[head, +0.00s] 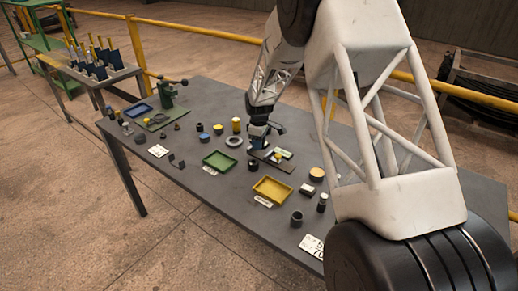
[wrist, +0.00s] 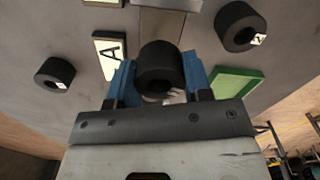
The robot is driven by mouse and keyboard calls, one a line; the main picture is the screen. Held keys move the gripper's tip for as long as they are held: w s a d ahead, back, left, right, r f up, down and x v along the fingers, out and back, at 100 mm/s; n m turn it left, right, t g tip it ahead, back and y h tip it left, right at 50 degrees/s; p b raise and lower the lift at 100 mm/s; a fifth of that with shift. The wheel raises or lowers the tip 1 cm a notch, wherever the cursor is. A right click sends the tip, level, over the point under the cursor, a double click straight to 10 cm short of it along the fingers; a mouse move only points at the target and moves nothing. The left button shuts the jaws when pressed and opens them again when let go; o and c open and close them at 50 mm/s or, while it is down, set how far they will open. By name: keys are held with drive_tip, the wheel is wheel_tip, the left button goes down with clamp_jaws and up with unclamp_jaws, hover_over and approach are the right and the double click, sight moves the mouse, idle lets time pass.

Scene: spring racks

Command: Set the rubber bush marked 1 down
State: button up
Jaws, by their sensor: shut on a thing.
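My gripper (wrist: 160,82) has its blue fingers shut on a black rubber bush (wrist: 160,62), a thick ring with a dark hole, held between them in the wrist view. No number can be read on the held bush. In the head view my gripper (head: 258,143) is over the middle of the table, and the held bush cannot be made out there. A third black bush (wrist: 55,73) at the left has a tag too small to read.
A plate marked A (wrist: 110,54) lies left of the held bush. A green tray (head: 218,160) and a yellow tray (head: 272,190) stand on the grey table (head: 215,188). A grey ring (head: 234,141) and several small parts surround the gripper. The table's front left strip is mostly clear.

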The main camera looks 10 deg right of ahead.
sight(259, 154)
drive_tip(key=shift+f, duration=1.75)
drive_tip(key=shift+f, duration=0.15)
drive_tip(key=o, duration=1)
wheel_tip(259, 154, up, 12)
drive_tip(key=shift+r, duration=0.2)
drive_tip(key=shift+s, duration=0.1)
